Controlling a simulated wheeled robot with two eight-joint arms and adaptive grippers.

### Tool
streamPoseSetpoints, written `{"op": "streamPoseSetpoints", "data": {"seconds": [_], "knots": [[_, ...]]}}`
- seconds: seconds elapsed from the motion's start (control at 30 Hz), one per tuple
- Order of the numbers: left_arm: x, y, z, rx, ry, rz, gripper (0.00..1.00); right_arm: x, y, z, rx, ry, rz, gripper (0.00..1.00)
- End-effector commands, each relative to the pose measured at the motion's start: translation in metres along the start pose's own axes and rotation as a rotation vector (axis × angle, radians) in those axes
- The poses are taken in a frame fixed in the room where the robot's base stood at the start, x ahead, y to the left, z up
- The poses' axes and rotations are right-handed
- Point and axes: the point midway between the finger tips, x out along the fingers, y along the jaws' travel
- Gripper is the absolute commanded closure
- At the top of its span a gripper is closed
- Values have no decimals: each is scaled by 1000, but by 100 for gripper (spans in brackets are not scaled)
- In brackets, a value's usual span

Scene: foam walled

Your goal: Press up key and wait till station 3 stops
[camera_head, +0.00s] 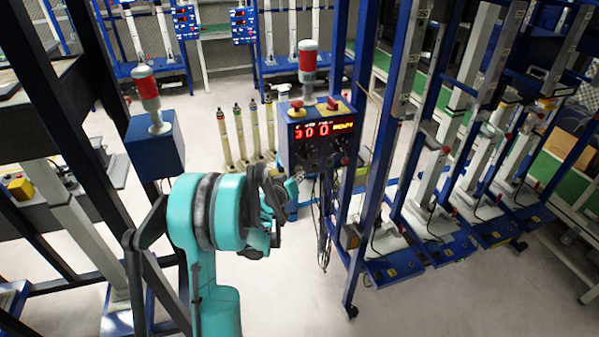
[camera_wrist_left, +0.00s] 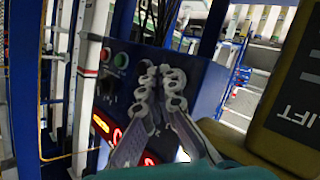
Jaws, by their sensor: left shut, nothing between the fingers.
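A blue control box (camera_head: 318,125) stands on the frame at center, with a lit red display (camera_head: 324,131) that seems to read "30 0 READY". Dark knobs and small buttons sit below the display; I cannot read which is the up key. In the left wrist view the box face (camera_wrist_left: 132,75) is tilted and shows a green button (camera_wrist_left: 121,60) and a red button (camera_wrist_left: 106,54). My left gripper (camera_head: 284,196) is shut and empty, in front of the box's lower left; its fingers (camera_wrist_left: 160,76) hide part of the panel. Contact cannot be told. My right gripper is out of view.
A red-topped beacon (camera_head: 308,62) stands on the box. Blue-based stations (camera_head: 430,232) with pale columns line the right; which is station 3 is unclear. Dark frame posts stand at left. A yellowish block marked "LIFT" (camera_wrist_left: 290,95) fills the wrist view's right. Pale floor lies open below.

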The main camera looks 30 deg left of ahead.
Motion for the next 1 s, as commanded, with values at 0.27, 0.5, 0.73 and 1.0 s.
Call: {"op": "streamPoseSetpoints", "data": {"seconds": [0.27,0.5,0.73,1.0], "knots": [[1,0,0,0,0,0,100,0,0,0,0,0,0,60],[3,-2,-2,0,0,0,100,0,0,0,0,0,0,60],[5,-3,-3,0,0,0,100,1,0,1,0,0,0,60],[7,-5,-5,0,0,0,100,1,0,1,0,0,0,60]]}}
